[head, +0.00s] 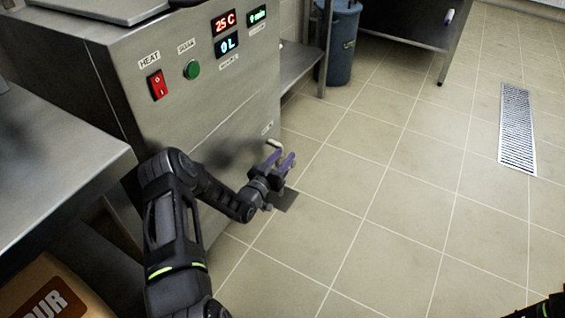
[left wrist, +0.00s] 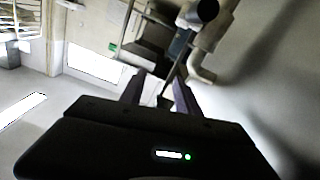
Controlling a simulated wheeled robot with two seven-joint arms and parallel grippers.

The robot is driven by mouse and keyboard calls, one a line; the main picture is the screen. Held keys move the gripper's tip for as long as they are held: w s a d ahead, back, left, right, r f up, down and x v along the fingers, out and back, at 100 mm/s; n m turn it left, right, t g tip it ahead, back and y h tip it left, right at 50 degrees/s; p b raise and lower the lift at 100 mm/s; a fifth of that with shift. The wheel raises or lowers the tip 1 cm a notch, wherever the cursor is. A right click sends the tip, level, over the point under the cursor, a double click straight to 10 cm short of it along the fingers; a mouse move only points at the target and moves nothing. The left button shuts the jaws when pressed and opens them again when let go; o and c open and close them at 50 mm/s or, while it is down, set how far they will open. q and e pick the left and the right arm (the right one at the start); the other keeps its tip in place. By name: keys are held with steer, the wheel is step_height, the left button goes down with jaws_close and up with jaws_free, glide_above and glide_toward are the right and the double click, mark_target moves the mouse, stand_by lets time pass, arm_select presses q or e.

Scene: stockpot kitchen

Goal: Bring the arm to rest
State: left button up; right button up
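My left arm comes in from the lower left in the head view. Its gripper (head: 284,161) is open and empty, with its purple fingers apart. It is close to the front of the steel machine (head: 215,120), low down, beside a small pale spout or handle (head: 273,144). I cannot tell whether they touch. In the left wrist view the two fingers (left wrist: 158,92) are spread, with nothing between them. Of my right arm only a small part shows at the lower right of the head view; its gripper is out of sight.
The machine has a red HEAT switch (head: 157,85), a green button (head: 192,70) and displays reading 25 C and 0 L. A grey bin (head: 341,45) stands behind. Tiled floor (head: 400,200) at right is clear.

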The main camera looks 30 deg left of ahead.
arm_select(q)
steer(key=shift+r, duration=0.35)
arm_select(e)
steer(key=shift+r, duration=0.1)
